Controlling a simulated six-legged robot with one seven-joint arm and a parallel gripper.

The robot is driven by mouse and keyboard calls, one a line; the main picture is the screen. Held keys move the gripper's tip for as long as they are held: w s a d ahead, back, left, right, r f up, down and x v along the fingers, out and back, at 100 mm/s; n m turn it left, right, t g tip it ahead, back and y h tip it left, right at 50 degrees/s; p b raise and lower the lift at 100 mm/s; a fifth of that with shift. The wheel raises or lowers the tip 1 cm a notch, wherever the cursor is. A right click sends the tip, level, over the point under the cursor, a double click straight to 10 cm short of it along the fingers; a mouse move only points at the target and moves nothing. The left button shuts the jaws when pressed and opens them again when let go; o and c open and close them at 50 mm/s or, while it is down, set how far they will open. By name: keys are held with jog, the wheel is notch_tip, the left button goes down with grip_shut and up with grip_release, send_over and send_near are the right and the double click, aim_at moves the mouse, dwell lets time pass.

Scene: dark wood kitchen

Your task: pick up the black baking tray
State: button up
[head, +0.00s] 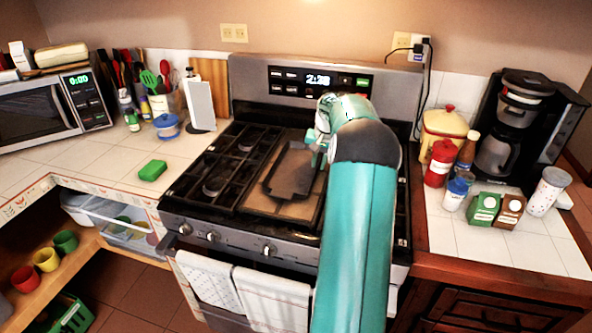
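The black baking tray (290,174) lies on the middle of the stove top (184,190), over a brownish flat plate between the burner grates. It is a dark, shallow, rectangular tray. My teal arm reaches over the stove from the front, and my gripper (317,149) is at the tray's back right side. The arm hides part of the tray's surroundings on the right. The fingers are small and partly covered by the wrist, so I cannot tell whether they are open or shut, or whether they touch the tray.
A green sponge-like block (153,170) lies on the left counter, with a blue-lidded container (167,126) behind it. The right counter holds a coffee maker (505,130), several bottles and cartons. Towels (270,297) hang on the oven front. Black grates (215,178) flank the tray.

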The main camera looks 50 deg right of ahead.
notch_tip(320, 180, down, 2)
jog(key=shift+w+f, duration=0.1)
jog(key=shift+w, duration=0.05)
grip_shut()
